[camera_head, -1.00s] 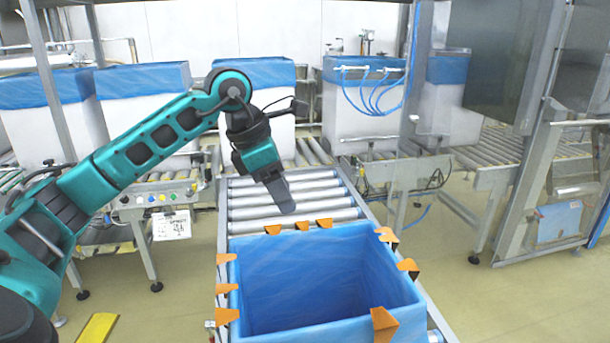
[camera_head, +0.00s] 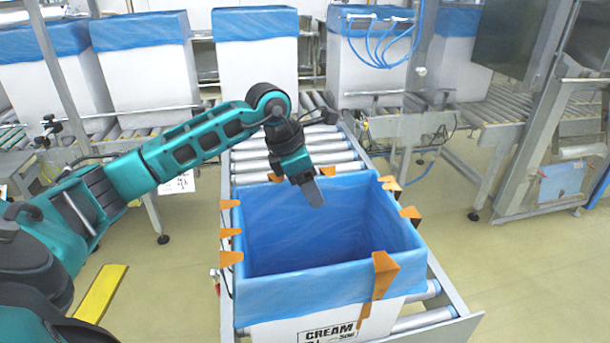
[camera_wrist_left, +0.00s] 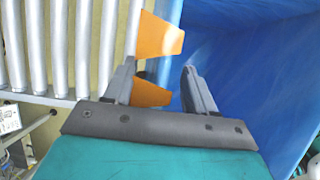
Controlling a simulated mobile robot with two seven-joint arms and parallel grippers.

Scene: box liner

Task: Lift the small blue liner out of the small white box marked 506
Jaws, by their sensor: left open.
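The white box (camera_head: 318,328) stands on a roller conveyor at the front, with "CREAM" and partly readable print, apparently ending in 506, on its near side. Its blue liner (camera_head: 330,281) lines the inside and is folded over the rim, held by several orange clips. My left gripper (camera_head: 316,196) is over the box's far part, pointing down, and looks empty. In the left wrist view the left gripper (camera_wrist_left: 160,85) is open, its fingers apart near the far rim, with orange clips (camera_wrist_left: 160,38) beside and behind them and the blue liner (camera_wrist_left: 235,70) on the right. My right gripper is not in view.
Several larger white boxes with blue liners (camera_head: 255,23) stand on a conveyor at the back. Bare rollers (camera_head: 300,150) lie behind the near box. A metal machine frame (camera_head: 520,130) stands at right. The floor right of the box is clear.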

